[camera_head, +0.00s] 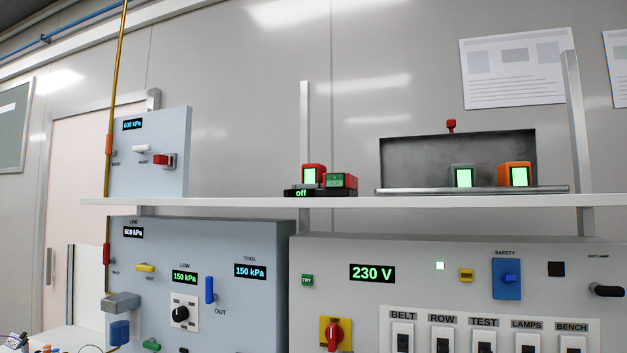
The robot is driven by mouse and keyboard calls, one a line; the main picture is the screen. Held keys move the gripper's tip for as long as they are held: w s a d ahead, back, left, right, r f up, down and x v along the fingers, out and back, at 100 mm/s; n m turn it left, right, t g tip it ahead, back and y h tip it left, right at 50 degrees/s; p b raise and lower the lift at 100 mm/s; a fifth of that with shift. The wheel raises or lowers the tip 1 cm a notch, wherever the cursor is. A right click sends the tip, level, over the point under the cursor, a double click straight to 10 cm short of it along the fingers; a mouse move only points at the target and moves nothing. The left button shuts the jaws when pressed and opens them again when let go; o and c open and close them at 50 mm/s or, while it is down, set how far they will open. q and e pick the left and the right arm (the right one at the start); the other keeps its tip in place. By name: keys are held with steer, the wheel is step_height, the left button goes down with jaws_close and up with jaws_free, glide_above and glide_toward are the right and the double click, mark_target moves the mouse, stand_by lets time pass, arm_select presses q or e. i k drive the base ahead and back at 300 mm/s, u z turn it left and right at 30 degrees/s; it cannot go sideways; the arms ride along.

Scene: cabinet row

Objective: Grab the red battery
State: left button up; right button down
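A red block with a lit green window, which looks like the red battery (320,168), stands upright on the shelf left of centre. It sits at a low black base (299,193) whose display reads "off". A block with a green face and some red (341,181) is right beside it on the right. Neither of my grippers is in view, and nothing is seen touching the red battery.
The white shelf (240,201) runs above two control panels. A grey block (462,176) and an orange block (514,167), both with green windows, stand at a metal-backed recess (420,160) on the right. A yellow pipe (117,60) rises at left.

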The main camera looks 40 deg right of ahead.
mark_target(319, 169)
steer(key=z, duration=0.2)
steer(key=k, duration=0.55)
steer(key=z, duration=0.55)
steer(key=k, duration=0.75)
steer(key=z, duration=1.25)
steer(key=i, duration=1.35)
steer(key=u, duration=0.35)
